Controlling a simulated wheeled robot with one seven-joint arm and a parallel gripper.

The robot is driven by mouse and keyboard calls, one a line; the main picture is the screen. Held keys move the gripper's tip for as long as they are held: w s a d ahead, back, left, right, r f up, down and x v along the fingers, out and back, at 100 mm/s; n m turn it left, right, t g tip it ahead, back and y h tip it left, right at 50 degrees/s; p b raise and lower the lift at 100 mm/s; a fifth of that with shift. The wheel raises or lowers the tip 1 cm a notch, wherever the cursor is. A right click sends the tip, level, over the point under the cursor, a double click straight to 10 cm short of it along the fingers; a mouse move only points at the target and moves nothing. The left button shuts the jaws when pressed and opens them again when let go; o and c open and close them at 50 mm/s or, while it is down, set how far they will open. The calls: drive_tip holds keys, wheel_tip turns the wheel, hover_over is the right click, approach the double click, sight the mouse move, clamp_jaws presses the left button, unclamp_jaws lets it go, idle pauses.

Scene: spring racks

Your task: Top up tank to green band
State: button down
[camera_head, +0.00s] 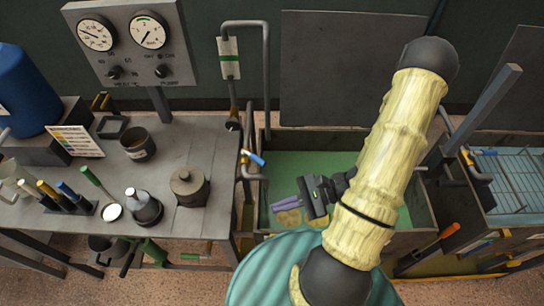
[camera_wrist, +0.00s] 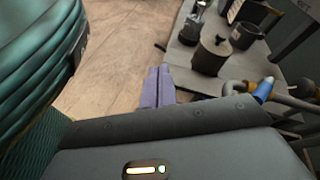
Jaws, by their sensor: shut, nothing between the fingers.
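The tank (camera_head: 310,165) holds pale green liquid and stands in the middle of the head view, partly hidden by my arm. A white plate with a green band (camera_head: 229,58) is fixed by the pipe behind it. A valve with a blue lever (camera_head: 255,158) sits at the tank's left edge; the blue lever also shows in the wrist view (camera_wrist: 265,90). My gripper (camera_head: 281,204) has purple fingers, which are together and empty. It appears over the tank's near left part, right of and below the blue lever in the picture. The fingers also show in the wrist view (camera_wrist: 158,88).
A bench (camera_head: 165,215) at left carries a lidded pot (camera_head: 189,187), a dark cup (camera_head: 138,144), a flask (camera_head: 144,207) and handled tools. A two-dial panel (camera_head: 128,40) rises behind. A rack with a blue grid (camera_head: 510,175) stands at right.

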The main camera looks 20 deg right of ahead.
drive_tip(key=w+r+n+h, duration=0.6)
drive_tip(key=r+n+h, duration=0.5)
drive_tip(key=n+h, duration=0.3)
drive_tip(key=shift+w+r+n, duration=0.25)
drive_tip(key=shift+r+n, duration=0.05)
drive_tip(key=shift+n, duration=0.5)
drive_tip(key=shift+d, duration=0.1)
